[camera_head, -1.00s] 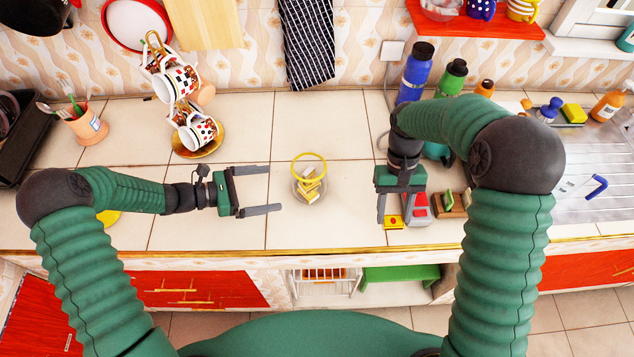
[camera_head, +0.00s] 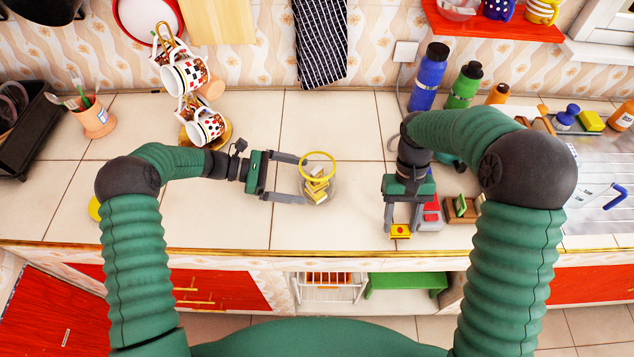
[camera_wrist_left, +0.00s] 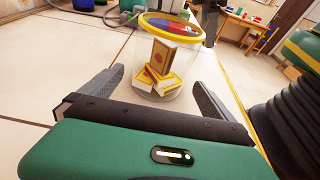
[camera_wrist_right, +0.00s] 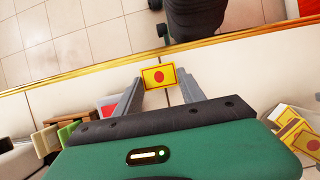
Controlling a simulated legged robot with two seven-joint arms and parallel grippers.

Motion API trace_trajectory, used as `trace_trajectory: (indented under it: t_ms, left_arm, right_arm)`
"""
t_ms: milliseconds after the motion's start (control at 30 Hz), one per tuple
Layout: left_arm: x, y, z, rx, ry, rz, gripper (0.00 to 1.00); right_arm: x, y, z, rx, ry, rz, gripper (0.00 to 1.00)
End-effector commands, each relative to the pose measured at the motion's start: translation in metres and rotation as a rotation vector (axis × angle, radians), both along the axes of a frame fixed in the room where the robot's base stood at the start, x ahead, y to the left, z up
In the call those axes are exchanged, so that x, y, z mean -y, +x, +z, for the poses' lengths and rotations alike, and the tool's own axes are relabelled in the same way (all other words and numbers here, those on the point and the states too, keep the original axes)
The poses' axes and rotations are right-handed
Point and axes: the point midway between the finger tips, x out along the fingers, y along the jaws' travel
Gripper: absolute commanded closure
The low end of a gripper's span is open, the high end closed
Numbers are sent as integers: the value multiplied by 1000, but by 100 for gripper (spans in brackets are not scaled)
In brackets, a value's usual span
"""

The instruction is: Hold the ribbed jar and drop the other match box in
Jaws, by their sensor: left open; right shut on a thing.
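The ribbed jar (camera_head: 318,178) is clear glass with a yellow rim and stands upright on the counter with several match boxes inside. It also shows in the left wrist view (camera_wrist_left: 160,88). My left gripper (camera_head: 300,179) is open, its fingers reaching to the near-left side of the jar, one on each side in the left wrist view. A yellow match box (camera_head: 400,231) with a red dot is between the fingertips of my right gripper (camera_head: 403,226), near the counter's front edge. The right wrist view shows this match box (camera_wrist_right: 158,77) between the fingers.
A red and grey item (camera_head: 431,213) and a wooden block with a green piece (camera_head: 460,208) stand right of the right gripper. A mug tree (camera_head: 200,120) stands behind the left arm. The counter between jar and right gripper is clear.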

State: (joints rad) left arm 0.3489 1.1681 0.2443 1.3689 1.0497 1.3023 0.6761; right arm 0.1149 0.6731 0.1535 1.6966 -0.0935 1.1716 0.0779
Motion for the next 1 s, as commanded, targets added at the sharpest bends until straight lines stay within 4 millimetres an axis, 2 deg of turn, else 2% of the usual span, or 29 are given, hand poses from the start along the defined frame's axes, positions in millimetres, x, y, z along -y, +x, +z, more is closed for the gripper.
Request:
trace_trajectory:
  t_ms: [100,300,633,1000]
  left_arm:
    - [20,-1,-7,-1,-1,-1,0]
    - [41,0,-13,0,0,0,0]
    - [45,0,-14,0,0,1,0]
    - [45,0,-14,1,0,2,47]
  right_arm:
    - [0,0,-3,0,0,0,90]
    - [0,0,-5,0,0,0,90]
    - [0,0,-5,0,0,0,90]
    - [0,0,-5,0,0,0,90]
